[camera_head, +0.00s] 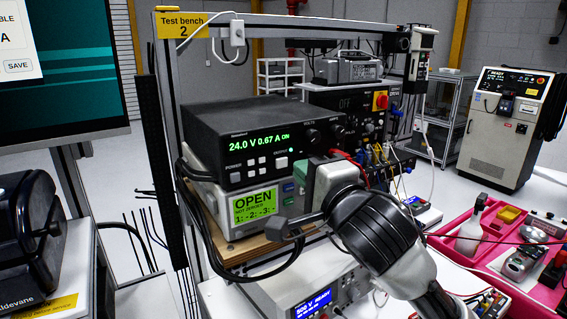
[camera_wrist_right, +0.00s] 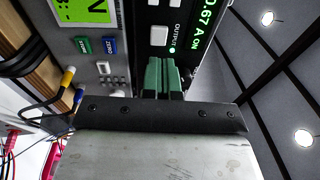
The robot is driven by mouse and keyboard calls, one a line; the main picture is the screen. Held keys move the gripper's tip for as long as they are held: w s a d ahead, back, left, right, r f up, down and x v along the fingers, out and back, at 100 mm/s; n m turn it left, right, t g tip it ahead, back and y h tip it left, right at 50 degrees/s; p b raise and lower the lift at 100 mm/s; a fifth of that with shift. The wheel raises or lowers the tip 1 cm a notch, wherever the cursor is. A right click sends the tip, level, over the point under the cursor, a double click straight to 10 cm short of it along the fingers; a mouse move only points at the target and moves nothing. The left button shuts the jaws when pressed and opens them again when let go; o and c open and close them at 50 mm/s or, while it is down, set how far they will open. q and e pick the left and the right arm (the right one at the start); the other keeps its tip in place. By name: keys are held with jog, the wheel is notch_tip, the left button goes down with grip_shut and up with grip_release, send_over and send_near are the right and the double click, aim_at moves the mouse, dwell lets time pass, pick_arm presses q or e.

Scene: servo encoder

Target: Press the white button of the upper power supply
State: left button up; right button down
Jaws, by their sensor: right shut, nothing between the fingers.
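The upper power supply (camera_head: 247,140) is a black box with a green readout, "24.0 V 0.67 A ON". Small pale buttons line the lower part of its front; one white button (camera_head: 281,162) is just left of my right gripper. Contact cannot be told. My left gripper is not in view.
A grey instrument with a green "OPEN" display (camera_head: 256,203) sits below the supply. A black panel with a red switch (camera_head: 381,101) and cables stands to the right. Another unit (camera_head: 315,300) is lower down. A pink tray (camera_head: 485,240) holds tools at the right.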

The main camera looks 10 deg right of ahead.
jog(key=p+v, duration=0.1)
jog(key=v, duration=0.6)
jog(key=shift+d+r, duration=0.3)
jog(key=shift+r, duration=0.05)
jog(key=shift+w+f, duration=0.1)
jog(key=shift+w, duration=0.05)
